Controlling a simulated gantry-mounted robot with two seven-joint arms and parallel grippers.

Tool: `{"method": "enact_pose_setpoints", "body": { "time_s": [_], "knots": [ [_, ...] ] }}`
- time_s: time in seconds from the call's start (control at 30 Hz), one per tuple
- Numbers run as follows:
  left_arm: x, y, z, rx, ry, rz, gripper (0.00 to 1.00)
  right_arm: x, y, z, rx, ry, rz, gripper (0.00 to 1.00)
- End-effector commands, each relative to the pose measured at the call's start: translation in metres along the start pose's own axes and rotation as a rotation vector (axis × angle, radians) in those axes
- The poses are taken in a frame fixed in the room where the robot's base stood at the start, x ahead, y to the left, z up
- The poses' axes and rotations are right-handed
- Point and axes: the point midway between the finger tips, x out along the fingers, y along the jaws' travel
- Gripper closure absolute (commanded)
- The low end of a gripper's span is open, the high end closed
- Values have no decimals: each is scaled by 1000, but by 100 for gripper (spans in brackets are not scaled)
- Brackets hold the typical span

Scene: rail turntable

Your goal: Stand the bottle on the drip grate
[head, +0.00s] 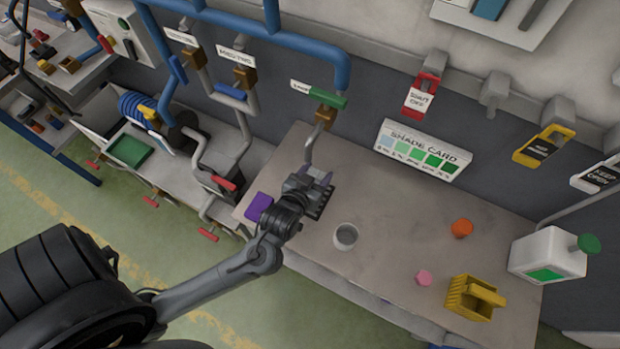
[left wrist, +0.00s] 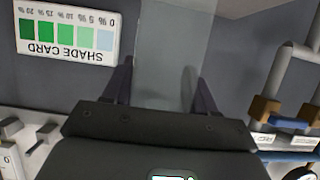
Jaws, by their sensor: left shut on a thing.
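My left gripper (head: 316,178) is over the back left part of the grey bench, in front of a tap pipe. In the left wrist view its two dark fingers (left wrist: 161,88) stand on either side of a clear, see-through thing, which seems to be the bottle (left wrist: 172,45). The gripper is shut on it. In the head view I cannot make out the bottle's outline against the bench. I cannot pick out the drip grate; the gripper may hide it. My right gripper is not in view.
The bench (head: 400,245) holds a purple block (head: 258,207), a grey cup (head: 345,236), an orange piece (head: 462,227), a pink piece (head: 424,277), a yellow holder (head: 470,300) and a white can (head: 545,253). A shade card (head: 423,150) stands at the back. Pipes (head: 312,130) hang close behind the gripper.

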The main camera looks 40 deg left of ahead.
Motion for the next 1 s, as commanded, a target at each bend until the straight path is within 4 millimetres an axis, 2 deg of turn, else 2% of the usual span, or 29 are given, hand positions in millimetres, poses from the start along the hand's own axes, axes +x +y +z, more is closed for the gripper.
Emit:
{"method": "enact_pose_setpoints", "body": {
  "time_s": [0.1, 0.27, 0.37, 0.7, 1.0],
  "knots": [
    [9, -15, 7, 4, 0, -1, 73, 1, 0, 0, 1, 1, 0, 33],
    [14, -23, 10, 0, 0, 0, 73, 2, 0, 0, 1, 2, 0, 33],
    [16, -24, 14, 0, -1, 1, 73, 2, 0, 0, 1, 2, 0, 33],
    [29, -23, 47, 0, -1, 1, 73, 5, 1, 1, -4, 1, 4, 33],
    [29, -23, 48, -1, 0, 1, 73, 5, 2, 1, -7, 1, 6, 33]
  ]
}}
